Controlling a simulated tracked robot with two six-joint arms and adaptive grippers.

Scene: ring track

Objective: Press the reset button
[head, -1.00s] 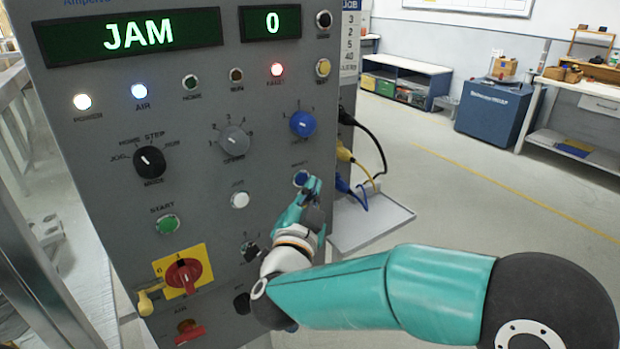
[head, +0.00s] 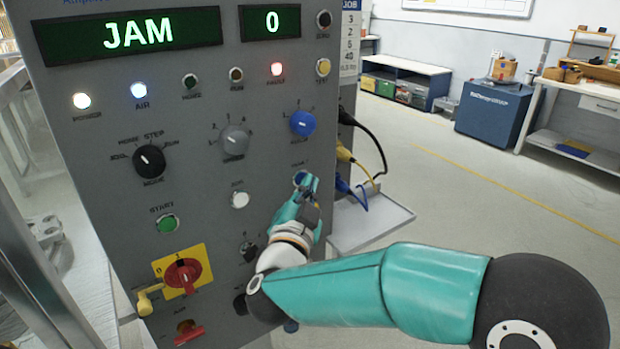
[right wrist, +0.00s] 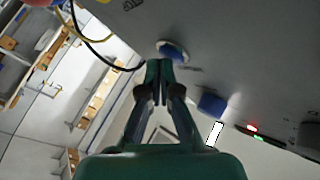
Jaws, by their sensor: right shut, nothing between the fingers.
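The reset button (head: 299,178) is a small round blue button on the grey panel, below the blue knob. My right gripper (head: 311,182) is shut and empty, with its fingertips at the button's right edge, partly covering it. In the right wrist view the button (right wrist: 173,50) shows as a blue disc with a pale rim. The shut fingertips (right wrist: 158,66) appear just beside its rim there. I cannot tell whether they touch it. The display (head: 130,35) reads JAM. My left gripper is not in view.
The blue knob (head: 303,123), grey knob (head: 234,141) and white button (head: 240,200) are nearby on the panel. A red rotary switch (head: 183,276) is lower left. Cables (head: 365,165) hang beside the panel's right side. Open floor lies to the right.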

